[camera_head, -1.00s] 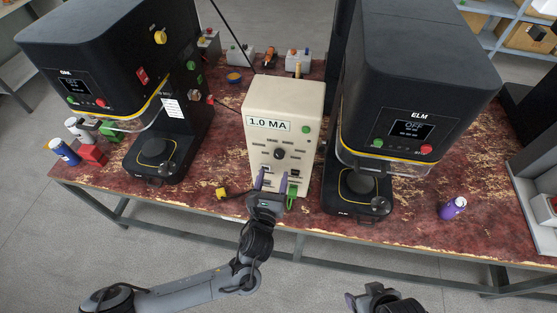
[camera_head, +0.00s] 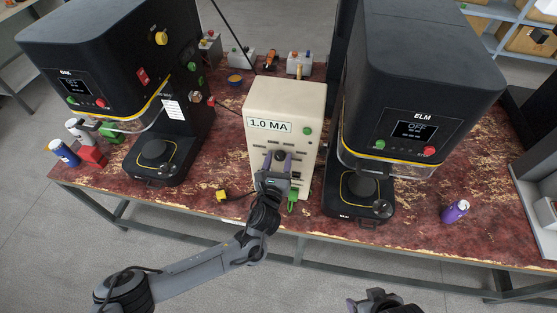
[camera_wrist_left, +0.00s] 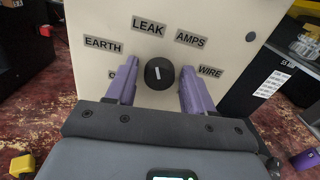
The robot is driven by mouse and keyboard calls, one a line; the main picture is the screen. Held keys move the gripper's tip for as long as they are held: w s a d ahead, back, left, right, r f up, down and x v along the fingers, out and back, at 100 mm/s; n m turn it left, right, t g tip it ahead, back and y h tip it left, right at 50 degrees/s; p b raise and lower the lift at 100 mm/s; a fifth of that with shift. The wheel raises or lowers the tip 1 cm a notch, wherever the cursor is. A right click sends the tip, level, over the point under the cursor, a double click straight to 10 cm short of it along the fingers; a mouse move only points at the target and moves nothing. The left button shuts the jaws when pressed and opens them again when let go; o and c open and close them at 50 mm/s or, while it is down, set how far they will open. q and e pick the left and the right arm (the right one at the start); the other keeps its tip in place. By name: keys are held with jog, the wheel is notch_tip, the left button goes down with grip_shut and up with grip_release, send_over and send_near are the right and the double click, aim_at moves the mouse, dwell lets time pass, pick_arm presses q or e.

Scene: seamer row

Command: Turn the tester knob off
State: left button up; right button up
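The cream tester (camera_head: 285,108) stands mid-table and its display reads 1.0 MA. Its round black knob (camera_head: 281,156) is on the front face; in the left wrist view the knob (camera_wrist_left: 159,74) has a white mark pointing nearly straight up, toward the LEAK label. EARTH, AMPS and WIRE labels surround it; another label is mostly hidden behind a finger. My left gripper (camera_head: 278,154) is open, its purple fingers on either side of the knob, with a small gap showing on each side. My right gripper (camera_head: 376,297) is low at the bottom edge, its fingers unclear.
Dark ELM machines stand left (camera_head: 110,60) and right (camera_head: 415,75) of the tester. A green clip (camera_head: 292,201) hangs at the tester's lower front. A yellow piece (camera_head: 222,196) lies near the table's front edge. A purple bottle (camera_head: 455,211) stands at right.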

pick_arm(q)
jog(key=c, duration=0.8)
jog(key=shift+n, duration=0.4)
jog(key=n+p, duration=0.1)
jog(key=n, duration=0.1)
jog(key=shift+n, duration=0.4)
jog(key=n+p, duration=0.1)
jog(key=n, duration=0.2)
jog(key=shift+a+n, duration=0.1)
jog(key=shift+n, duration=0.2)
jog(key=n, duration=0.6)
jog(key=shift+f+p, duration=0.15)
jog(key=shift+p, duration=0.25)
jog(key=n, duration=0.5)
jog(key=shift+f+n, duration=0.1)
jog(key=shift+n, duration=0.3)
jog(key=shift+a+n, duration=0.1)
jog(key=shift+n, duration=0.3)
